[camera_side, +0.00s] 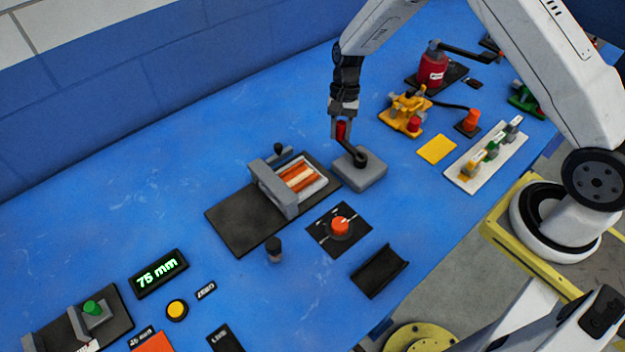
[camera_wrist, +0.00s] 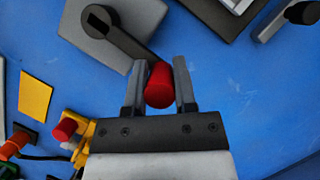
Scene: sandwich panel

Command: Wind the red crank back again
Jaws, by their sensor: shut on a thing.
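The crank is a grey block (camera_side: 362,172) with a dark arm (camera_side: 355,156) and a red handle (camera_side: 341,130) standing up from the arm's end. In the side view my gripper (camera_side: 341,122) points down over the handle, at the back left of the block. In the wrist view the red handle (camera_wrist: 159,86) sits between the two fingers of my gripper (camera_wrist: 159,85), which is shut on it. There the dark arm (camera_wrist: 128,42) runs from the grey block (camera_wrist: 92,32) to the handle. The fingers partly hide the handle in the side view.
A grey press with an orange-striped tray (camera_side: 303,175) stands left of the crank. A red-knobbed dial (camera_side: 340,225) lies in front. Yellow clamp (camera_side: 404,110), red cylinder (camera_side: 432,70) and white switch strip (camera_side: 487,157) stand to the right. Blue table is clear behind the press.

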